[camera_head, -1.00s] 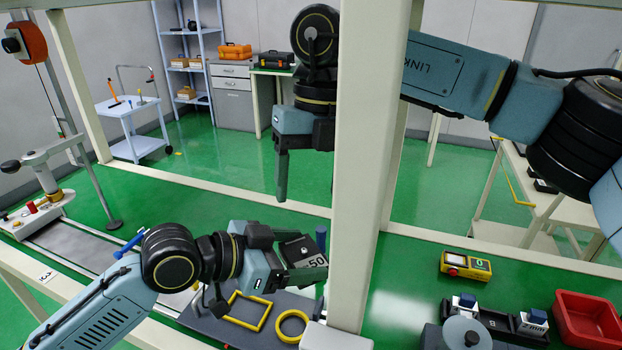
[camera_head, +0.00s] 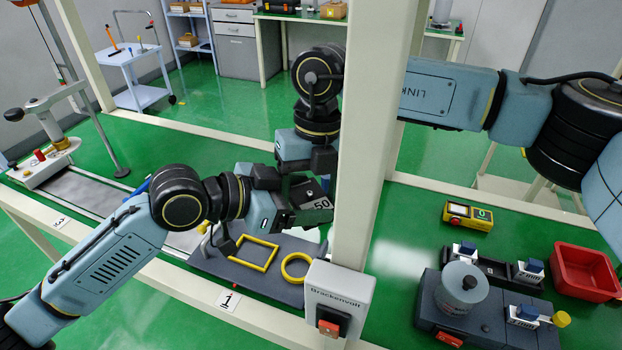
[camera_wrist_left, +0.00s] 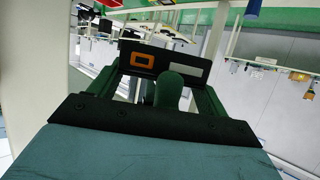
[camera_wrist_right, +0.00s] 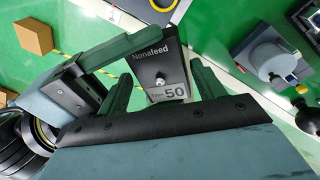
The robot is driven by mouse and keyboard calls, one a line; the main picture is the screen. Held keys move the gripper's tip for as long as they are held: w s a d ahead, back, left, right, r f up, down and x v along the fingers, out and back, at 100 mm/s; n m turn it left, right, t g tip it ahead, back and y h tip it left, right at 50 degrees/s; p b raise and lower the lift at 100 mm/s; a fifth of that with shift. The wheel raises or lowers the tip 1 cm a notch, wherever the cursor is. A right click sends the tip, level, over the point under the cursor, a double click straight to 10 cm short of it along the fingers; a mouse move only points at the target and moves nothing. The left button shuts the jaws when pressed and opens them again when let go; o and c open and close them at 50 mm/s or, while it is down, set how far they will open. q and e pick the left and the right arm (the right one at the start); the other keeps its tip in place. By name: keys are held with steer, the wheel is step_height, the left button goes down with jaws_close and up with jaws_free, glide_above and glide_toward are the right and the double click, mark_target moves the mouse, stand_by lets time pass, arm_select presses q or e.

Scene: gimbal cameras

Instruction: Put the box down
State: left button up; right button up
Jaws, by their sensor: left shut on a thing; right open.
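The box is dark, with a pale label reading 50. It shows in the head view (camera_head: 316,206) beside the pale post, and its printed face shows in the right wrist view (camera_wrist_right: 160,58). My left gripper (camera_head: 296,202) is shut on the box and holds it above the grey mat. In the left wrist view an orange square and a white label mark the box (camera_wrist_left: 142,61) between the fingers. My right gripper (camera_wrist_right: 160,75) is open, with the box beyond and between its fingertips. Whether they touch it is unclear. In the head view its fingers are largely hidden.
The grey mat (camera_head: 215,262) holds a yellow square frame (camera_head: 250,254) and a yellow ring (camera_head: 296,266). The pale post (camera_head: 358,150) stands close to the box. A switch unit (camera_head: 340,295), a red tray (camera_head: 583,274) and a yellow device (camera_head: 467,216) are to the right.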

steer(key=c, duration=0.7)
arm_select(q)
steer(key=o, duration=0.9)
arm_select(e)
steer(key=c, duration=0.3)
arm_select(q)
steer(key=shift+o, duration=0.9)
steer(key=shift+a, duration=0.1)
